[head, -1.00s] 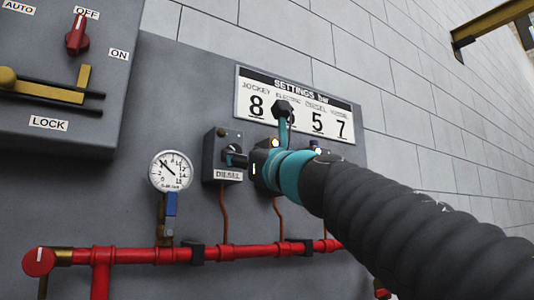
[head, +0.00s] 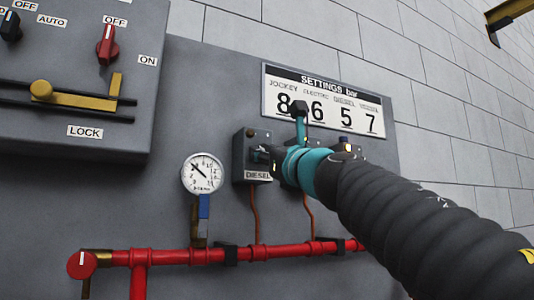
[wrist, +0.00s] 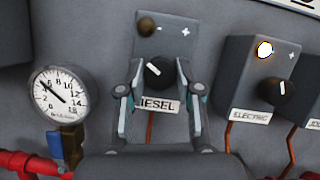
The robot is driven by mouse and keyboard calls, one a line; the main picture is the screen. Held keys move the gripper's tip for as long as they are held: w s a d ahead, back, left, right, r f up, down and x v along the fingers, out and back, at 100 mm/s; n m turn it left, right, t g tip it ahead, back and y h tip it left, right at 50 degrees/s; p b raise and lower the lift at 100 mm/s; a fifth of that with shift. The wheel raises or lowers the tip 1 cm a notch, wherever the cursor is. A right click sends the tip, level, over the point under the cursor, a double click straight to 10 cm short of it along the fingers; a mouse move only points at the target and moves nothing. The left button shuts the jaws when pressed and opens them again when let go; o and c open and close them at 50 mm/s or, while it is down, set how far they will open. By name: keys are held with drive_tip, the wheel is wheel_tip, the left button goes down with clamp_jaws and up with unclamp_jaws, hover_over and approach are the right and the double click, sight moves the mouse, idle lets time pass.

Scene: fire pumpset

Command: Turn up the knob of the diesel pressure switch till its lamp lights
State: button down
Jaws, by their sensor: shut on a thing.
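The diesel pressure switch (head: 240,163) is a grey box on the panel, with a DIESEL label; it also shows in the wrist view (wrist: 148,48). Its black knob (wrist: 160,73) has a white mark pointing to the upper left, towards the minus side. Its lamp (wrist: 147,27) is dull brown and unlit; it also looks dark in the head view (head: 250,132). My gripper (head: 268,156) is at the front of this switch. In the wrist view my gripper (wrist: 160,78) has one finger on each side of the knob and is shut on it. The fingers partly cover the label.
The electric switch (wrist: 245,75), with its lamp (wrist: 265,49) lit, stands to the right. A pressure gauge (head: 202,173) is to the left, above a red pipe (head: 185,257). A settings board (head: 320,103) hangs above. A control cabinet (head: 80,60) juts out at the upper left.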

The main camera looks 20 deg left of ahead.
drive_tip(key=shift+m+t+h+p, duration=0.3)
drive_tip(key=shift+m+p, duration=0.1)
drive_tip(key=shift+m, duration=0.4)
drive_tip(key=c, duration=0.8)
unclamp_jaws()
drive_tip(key=shift+o, duration=0.2)
drive_tip(key=shift+s, duration=0.1)
drive_tip(key=v, duration=1.2)
